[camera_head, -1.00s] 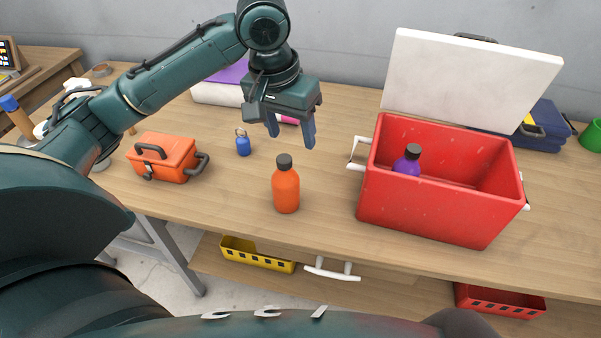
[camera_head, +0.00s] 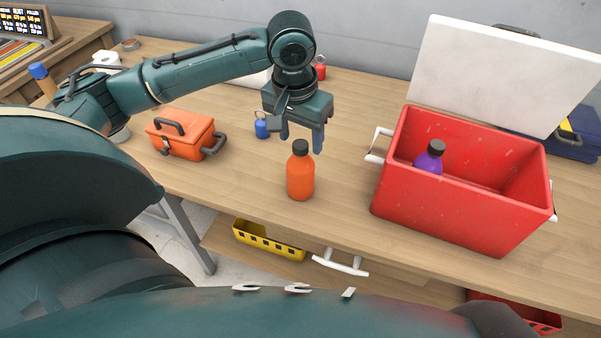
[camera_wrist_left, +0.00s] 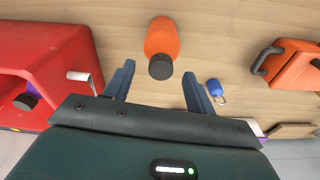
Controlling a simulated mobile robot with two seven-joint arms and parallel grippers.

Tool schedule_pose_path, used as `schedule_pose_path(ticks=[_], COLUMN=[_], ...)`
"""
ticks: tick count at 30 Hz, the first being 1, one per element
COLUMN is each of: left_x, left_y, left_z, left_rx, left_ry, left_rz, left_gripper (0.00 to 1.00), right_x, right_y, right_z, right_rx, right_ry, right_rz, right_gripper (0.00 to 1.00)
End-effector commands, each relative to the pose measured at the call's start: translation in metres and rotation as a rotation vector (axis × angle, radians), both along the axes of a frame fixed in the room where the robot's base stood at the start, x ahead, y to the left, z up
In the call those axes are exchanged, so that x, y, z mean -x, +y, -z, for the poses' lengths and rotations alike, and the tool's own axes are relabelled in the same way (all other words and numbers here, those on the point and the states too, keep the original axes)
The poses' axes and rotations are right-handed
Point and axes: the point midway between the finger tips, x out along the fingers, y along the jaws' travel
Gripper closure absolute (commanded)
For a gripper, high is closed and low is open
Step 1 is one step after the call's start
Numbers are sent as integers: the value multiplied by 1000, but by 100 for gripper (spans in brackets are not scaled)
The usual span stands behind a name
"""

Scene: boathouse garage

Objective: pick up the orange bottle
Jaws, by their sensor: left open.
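The orange bottle (camera_head: 300,176) with a dark cap stands upright on the wooden table, left of the red cooler. My left gripper (camera_head: 302,142) is open and empty, with its fingers pointing down just behind and above the bottle's cap. In the left wrist view the bottle (camera_wrist_left: 161,42) lies ahead of the fingertips, with its cap roughly between the two finger lines. The left gripper (camera_wrist_left: 158,82) shows two spread fingers there, apart from the bottle. My right gripper is not in view.
A red cooler (camera_head: 440,215) with its white lid raised stands to the right, holding a purple bottle (camera_head: 429,160). An orange toolbox (camera_head: 180,136) sits left. A small blue object with a ring (camera_head: 262,127) is behind the bottle. Table (camera_head: 335,215) in front is clear.

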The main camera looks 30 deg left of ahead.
Motion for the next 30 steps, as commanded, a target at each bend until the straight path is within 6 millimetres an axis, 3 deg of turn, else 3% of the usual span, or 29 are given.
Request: schedule_pose_path(ticks=[6,15,30], left_x=[-2,-3,-3], left_y=[1,1,1], left_z=[30,33,33], left_rx=[-1,0,0], left_ry=[3,0,0], left_rz=[1,1,1], left_gripper=[44,45,86], right_x=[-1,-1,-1], right_y=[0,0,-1], right_z=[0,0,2], right_rx=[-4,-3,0], right_ry=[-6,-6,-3], right_rz=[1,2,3], right_gripper=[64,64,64])
